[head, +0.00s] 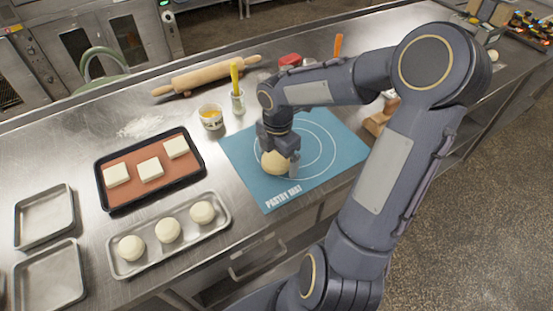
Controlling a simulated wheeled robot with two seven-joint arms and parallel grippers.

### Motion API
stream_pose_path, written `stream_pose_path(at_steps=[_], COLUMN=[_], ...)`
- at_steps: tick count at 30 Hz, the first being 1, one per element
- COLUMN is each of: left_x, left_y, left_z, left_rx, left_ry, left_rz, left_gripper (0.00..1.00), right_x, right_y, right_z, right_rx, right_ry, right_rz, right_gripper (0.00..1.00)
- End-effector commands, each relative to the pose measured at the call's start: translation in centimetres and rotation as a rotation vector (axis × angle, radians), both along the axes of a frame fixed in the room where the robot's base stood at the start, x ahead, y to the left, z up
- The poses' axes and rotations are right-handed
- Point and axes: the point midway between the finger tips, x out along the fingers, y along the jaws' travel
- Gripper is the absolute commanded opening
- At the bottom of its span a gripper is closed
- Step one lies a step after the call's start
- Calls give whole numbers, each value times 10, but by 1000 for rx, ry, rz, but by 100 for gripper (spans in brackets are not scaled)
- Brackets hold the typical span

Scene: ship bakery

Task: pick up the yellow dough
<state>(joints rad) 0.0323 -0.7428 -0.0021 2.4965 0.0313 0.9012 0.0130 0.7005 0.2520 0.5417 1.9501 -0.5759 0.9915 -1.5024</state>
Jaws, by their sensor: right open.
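The yellow dough (272,163) is a pale yellow ball on the blue pastry mat (246,178), left of the middle of its printed rings. My right gripper (281,160) points down over the dough from above. It is open, with a finger showing at the dough's right side. The gripper body hides the top of the dough, and I cannot tell whether the fingers touch it. My left gripper is not in view.
A tray of several pale dough balls (219,227) and a dark tray of white squares (103,190) stand left of the mat. Behind are a small cup (211,122), a jar with a yellow-handled tool (237,105) and a rolling pin (205,77). Empty trays (47,240) lie far left.

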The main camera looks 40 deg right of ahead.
Motion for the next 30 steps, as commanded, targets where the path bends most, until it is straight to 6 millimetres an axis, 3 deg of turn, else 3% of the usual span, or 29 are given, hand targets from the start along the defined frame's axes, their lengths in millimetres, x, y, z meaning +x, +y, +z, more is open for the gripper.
stream_pose_path(at_steps=[2,15,23,30], left_x=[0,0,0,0], left_y=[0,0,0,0], left_z=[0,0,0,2], left_rx=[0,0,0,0], left_ry=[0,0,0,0], left_rz=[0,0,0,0], left_gripper=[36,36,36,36], right_x=[0,0,0,1], right_y=[0,0,0,-1], right_z=[0,1,2,24], right_rx=[0,-1,-1,-4], right_ry=[0,-1,-1,-5], right_rz=[0,0,0,-1], right_gripper=[95,40,40,40])
